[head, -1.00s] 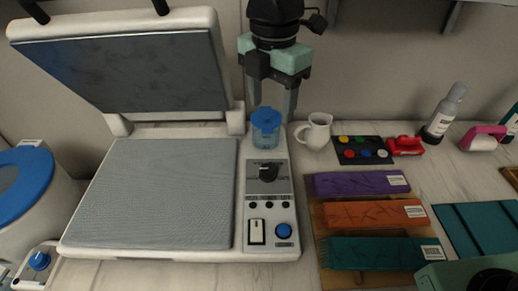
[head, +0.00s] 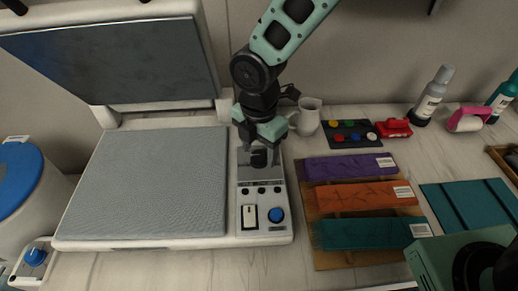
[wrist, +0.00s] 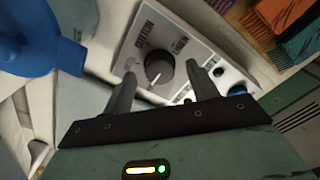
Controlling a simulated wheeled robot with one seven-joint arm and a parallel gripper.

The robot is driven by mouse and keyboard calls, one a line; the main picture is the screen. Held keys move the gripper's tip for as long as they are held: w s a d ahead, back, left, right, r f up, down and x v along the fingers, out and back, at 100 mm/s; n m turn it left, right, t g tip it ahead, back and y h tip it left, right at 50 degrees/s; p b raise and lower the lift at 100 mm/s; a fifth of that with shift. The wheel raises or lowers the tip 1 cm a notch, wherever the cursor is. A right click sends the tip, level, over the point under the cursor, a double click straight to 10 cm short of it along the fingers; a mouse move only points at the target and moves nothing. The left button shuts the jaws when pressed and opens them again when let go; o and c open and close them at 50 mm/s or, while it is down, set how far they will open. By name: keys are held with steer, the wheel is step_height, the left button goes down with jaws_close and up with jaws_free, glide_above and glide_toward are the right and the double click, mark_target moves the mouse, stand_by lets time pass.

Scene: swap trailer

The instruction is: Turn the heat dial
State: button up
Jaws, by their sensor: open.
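The heat dial is a dark round knob (wrist: 159,73) with a white pointer line on the machine's control panel (wrist: 180,42). In the wrist view it shows beyond and between my open fingers. My gripper (wrist: 165,86) is open and empty, with one finger to each side of the dial in the picture. I cannot tell whether the fingers touch it. In the head view my gripper (head: 257,152) hangs over the upper part of the panel. There the dial (head: 260,158) is partly hidden by the gripper.
The machine's padded plate (head: 155,185) lies left of the panel, under a raised lid (head: 110,62). A white pitcher (head: 308,117) stands right. Colored towels (head: 350,167) lie on a wooden board.

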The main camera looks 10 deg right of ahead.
steer(key=shift+f, duration=0.5)
steer(key=c, duration=1)
